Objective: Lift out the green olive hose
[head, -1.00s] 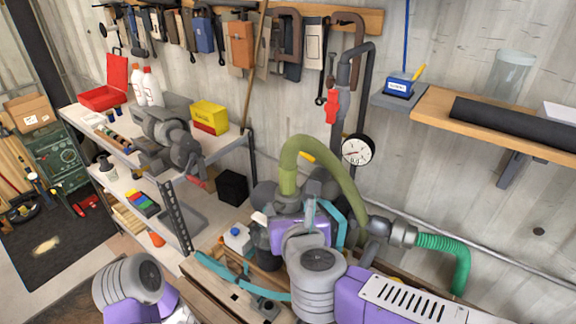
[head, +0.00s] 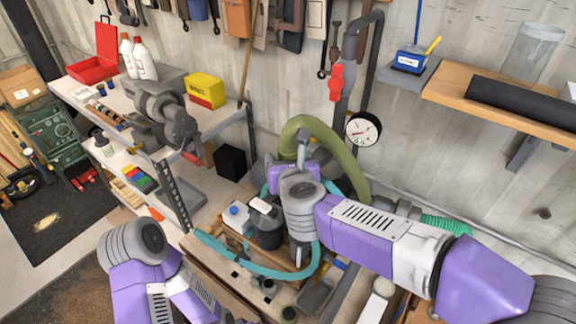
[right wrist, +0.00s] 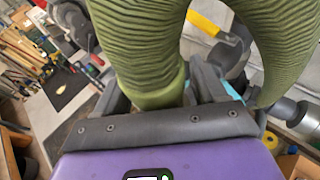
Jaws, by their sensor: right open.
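The green olive hose (head: 340,150) arches up over the workbench against the wall in the head view. In the right wrist view its thick ribbed body fills the top, and its smooth cuffed end (right wrist: 156,85) stands between the fingers of my right gripper (right wrist: 160,95). The right gripper is open around that end; I cannot tell whether a finger touches it. In the head view my right wrist hides the hose's lower near end. My left arm shows at the lower left, but its gripper is out of view.
A teal hose (head: 255,268) curves across the bench front. A bright green ribbed hose (head: 447,225) lies behind my right arm. A pressure gauge (head: 363,129) and pipe with red handle (head: 336,82) stand close behind the olive hose. A black box (head: 230,160) sits to the left.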

